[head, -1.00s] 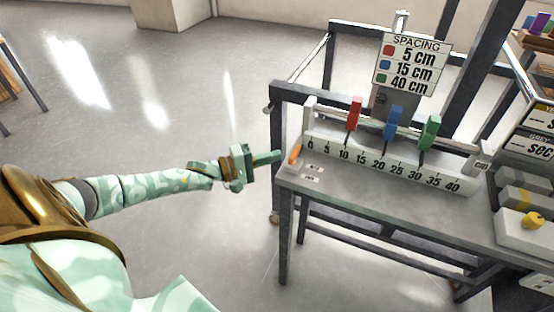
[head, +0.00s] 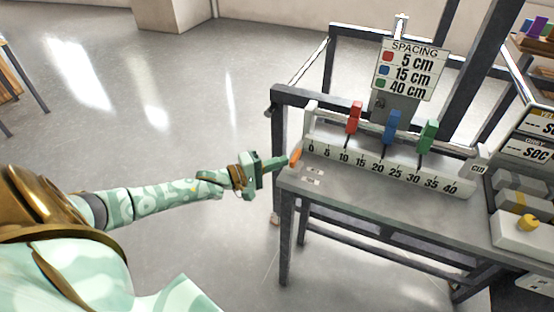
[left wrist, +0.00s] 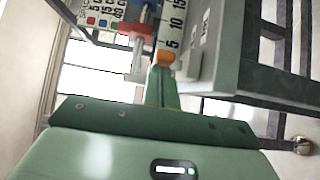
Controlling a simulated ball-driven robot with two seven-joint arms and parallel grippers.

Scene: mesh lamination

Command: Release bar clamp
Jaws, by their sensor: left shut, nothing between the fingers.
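A white ruler bar (head: 325,155) marked 0 to 40 runs along the grey bench. A small orange lever (head: 295,157) stands at its left end, by the 0 mark. My left gripper (head: 284,162) is shut and empty, its fingertips right beside the orange lever. In the left wrist view the green fingers reach toward the bar's end, and a bit of orange (left wrist: 165,57) shows at their tip. I cannot tell whether they touch it. Red (head: 354,117), blue (head: 392,125) and green (head: 428,135) sliders stand along the bar. My right gripper is out of view.
The grey bench (head: 350,195) has clear room in front of the bar. A spacing sign (head: 410,70) stands behind it, listing red 5 cm, blue 15 cm, green 40 cm. Grey blocks and a yellow knob (head: 528,222) are at the right. Open floor lies left of the bench.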

